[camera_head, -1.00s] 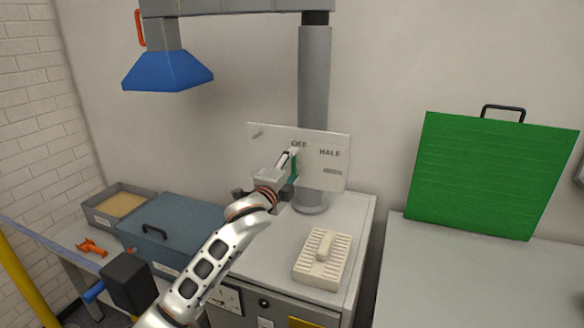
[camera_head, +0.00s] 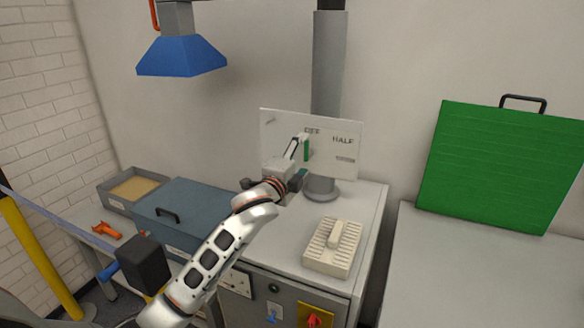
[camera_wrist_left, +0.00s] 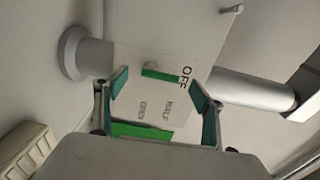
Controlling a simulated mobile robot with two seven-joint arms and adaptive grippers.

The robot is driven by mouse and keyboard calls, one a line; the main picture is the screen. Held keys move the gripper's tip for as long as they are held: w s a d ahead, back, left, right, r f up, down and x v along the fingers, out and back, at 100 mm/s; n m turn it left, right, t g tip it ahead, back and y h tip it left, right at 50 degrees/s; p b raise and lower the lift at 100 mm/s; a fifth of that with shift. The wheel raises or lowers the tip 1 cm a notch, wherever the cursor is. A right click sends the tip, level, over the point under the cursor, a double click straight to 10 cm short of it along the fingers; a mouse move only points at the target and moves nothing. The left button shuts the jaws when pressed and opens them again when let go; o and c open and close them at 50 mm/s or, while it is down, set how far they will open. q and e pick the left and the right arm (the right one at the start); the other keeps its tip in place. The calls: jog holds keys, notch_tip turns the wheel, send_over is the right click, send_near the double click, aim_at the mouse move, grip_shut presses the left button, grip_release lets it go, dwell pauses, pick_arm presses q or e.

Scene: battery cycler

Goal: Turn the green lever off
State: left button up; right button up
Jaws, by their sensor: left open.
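The green lever (camera_head: 306,149) is on the white panel (camera_head: 351,170) and stands roughly upright just below the word OFF. In the left wrist view, a green strip (camera_wrist_left: 163,75) ends beside OFF; HALF and OPEN are printed lower down. My left gripper (camera_head: 303,152) is open in front of the panel. In the left wrist view its teal-padded fingers (camera_wrist_left: 160,86) stand apart on either side of the OFF strip. Contact cannot be made out. My right gripper is out of view.
A grey post (camera_head: 328,75) rises by the panel. A ribbed beige block (camera_head: 325,262) lies on the cabinet top. A blue-grey box (camera_head: 195,215) and a tray (camera_head: 112,197) stand left. A blue hood (camera_head: 182,57) hangs above. A green board (camera_head: 500,165) stands right, with bare worktop before it.

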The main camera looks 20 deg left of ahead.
pick_arm(q)
jog(key=s, duration=1)
jog(key=shift+a, duration=0.2)
jog(key=shift+s+f, duration=0.1)
